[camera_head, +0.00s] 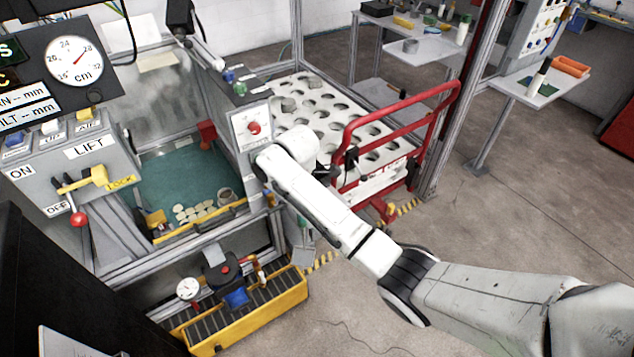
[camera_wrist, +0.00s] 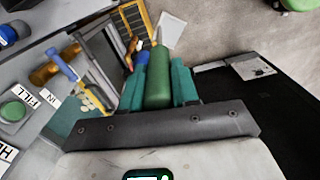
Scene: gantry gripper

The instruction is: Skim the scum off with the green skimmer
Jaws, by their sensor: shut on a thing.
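In the wrist view my gripper (camera_wrist: 158,88) has its teal fingers closed on a green cylinder, which looks like the handle of the green skimmer (camera_wrist: 158,75). The skimmer's far end is not clearly visible. In the head view my white arm reaches to the right front corner of the tank, and its link hides most of the gripper. Pale scum patches (camera_head: 195,211) float together near the front of the teal liquid (camera_head: 180,175) in the tank. They also show small at the left in the wrist view (camera_wrist: 90,101). My gripper is outside the liquid.
A yellow-edged pump tray (camera_head: 250,325) stands below the tank's front. A control panel with a LIFT label (camera_head: 88,148) is at the left. A post with a red button (camera_head: 253,128) and a red-railed perforated table (camera_head: 300,100) stand behind my arm.

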